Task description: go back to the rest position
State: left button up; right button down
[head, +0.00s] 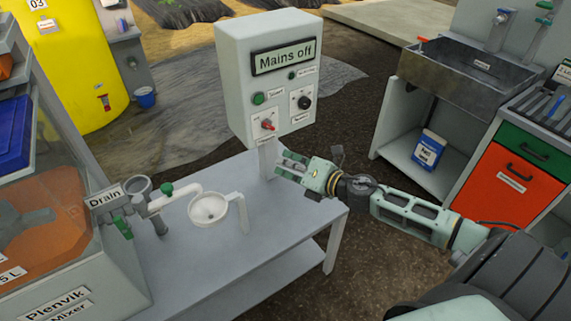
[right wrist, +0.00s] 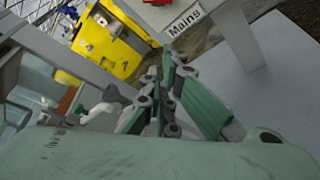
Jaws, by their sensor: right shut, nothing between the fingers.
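My right gripper (head: 284,166) is shut and empty. In the head view it is in front of the lower part of the control box (head: 233,85), below its red switch (head: 268,125), over the right part of the grey bench. I cannot tell if it touches anything. The box's sign (head: 283,57) reads "Mains off". In the right wrist view the gripper's fingers (right wrist: 172,65) are close together, with the box's "Mains" label (right wrist: 183,17) beyond them. My left gripper is not in view.
A yellow tank (head: 70,65) stands at the back left. A sink (head: 447,75) and an orange-fronted cabinet (head: 508,188) stand at the right.

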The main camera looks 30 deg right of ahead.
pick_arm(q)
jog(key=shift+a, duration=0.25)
